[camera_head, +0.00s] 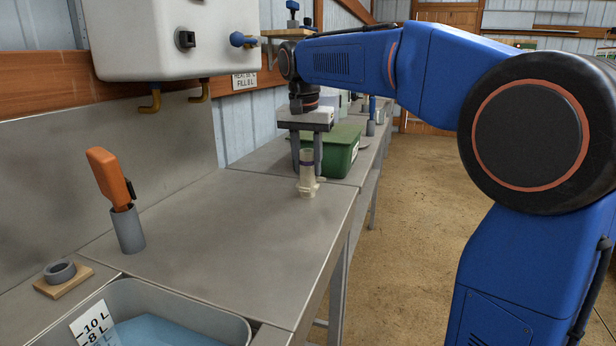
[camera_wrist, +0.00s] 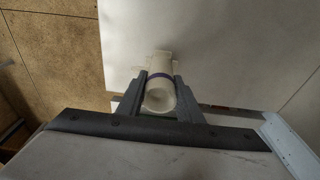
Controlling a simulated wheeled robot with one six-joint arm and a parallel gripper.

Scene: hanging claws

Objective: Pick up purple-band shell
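The purple-band shell (camera_head: 307,174) is a cream tube with a wider foot and a dark purple band. In the head view it stands upright on the steel bench, near its right edge. My gripper (camera_head: 307,165) points down over it, with one finger on each side of the tube. In the wrist view the shell (camera_wrist: 160,97) shows its round open mouth between the two fingers of my gripper (camera_wrist: 162,79). The fingertips are level with the band and very close to it. I cannot tell whether they press on it.
A green bin (camera_head: 342,152) stands behind my gripper. An orange-handled tool (camera_head: 108,178) stands in a grey cup (camera_head: 128,230) at left. A grey ring (camera_head: 59,272) on a wood block and a tub of blue liquid (camera_head: 200,318) are in front. The middle bench is clear.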

